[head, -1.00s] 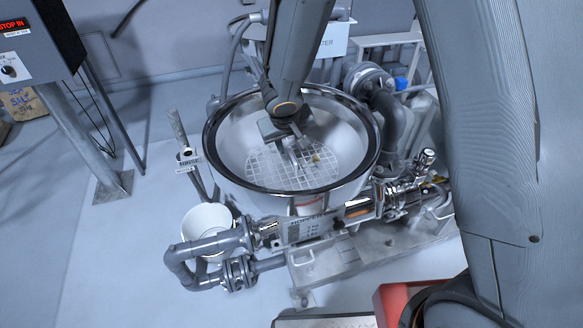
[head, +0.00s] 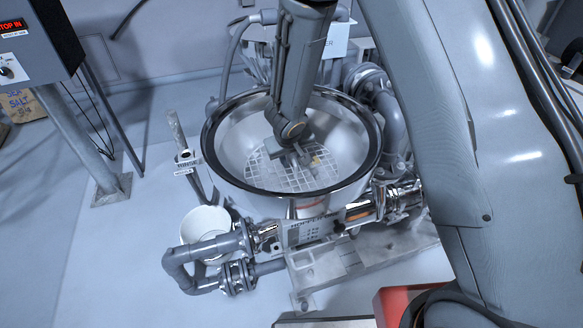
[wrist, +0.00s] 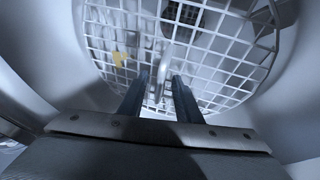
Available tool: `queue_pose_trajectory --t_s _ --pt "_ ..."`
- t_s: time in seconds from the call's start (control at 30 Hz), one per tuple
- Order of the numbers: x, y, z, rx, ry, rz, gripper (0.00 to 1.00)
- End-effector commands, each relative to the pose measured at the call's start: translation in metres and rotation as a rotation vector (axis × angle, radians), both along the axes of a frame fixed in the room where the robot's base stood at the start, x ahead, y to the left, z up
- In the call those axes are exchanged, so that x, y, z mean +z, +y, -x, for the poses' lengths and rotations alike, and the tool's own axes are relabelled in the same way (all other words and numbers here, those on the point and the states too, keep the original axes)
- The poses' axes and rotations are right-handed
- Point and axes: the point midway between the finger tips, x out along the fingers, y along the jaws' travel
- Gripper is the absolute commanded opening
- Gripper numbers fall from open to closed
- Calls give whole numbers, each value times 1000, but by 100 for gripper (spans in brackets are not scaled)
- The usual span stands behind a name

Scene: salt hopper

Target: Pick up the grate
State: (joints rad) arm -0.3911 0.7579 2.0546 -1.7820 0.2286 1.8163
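The grate (head: 290,180) is a round white wire grid lying inside the wide steel hopper bowl (head: 230,138). It fills the upper part of the wrist view (wrist: 222,62). A pale upright handle (wrist: 164,72) stands near the middle of the grate. My gripper (head: 303,160) is down inside the bowl, just above the grate. In the wrist view its two dark fingers (wrist: 160,78) are apart, one on each side of the handle, with gaps showing. In the head view my wrist partly hides the handle.
A small yellow piece (wrist: 119,59) lies at the grate, left of the handle. The bowl's wall rises all around my gripper. Grey pipes (head: 205,250) and a white bucket (head: 203,222) stand at the front left. A control box (head: 35,40) stands at the far left.

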Motion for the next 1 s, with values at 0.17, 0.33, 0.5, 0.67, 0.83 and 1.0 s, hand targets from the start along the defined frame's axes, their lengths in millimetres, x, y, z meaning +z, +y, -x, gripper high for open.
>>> queue_pose_trajectory --t_s 0.17,0.33,0.5,0.67,0.83,1.0 --pt "-1 0 -1 0 -1 0 31" --pt "-1 0 -1 0 -1 0 14" --pt "-1 0 -1 0 -1 0 0" --pt "0 0 -1 0 -2 -1 0" --pt "0 0 -1 0 -2 -1 0" --pt "7 0 -1 -1 -2 0 0"
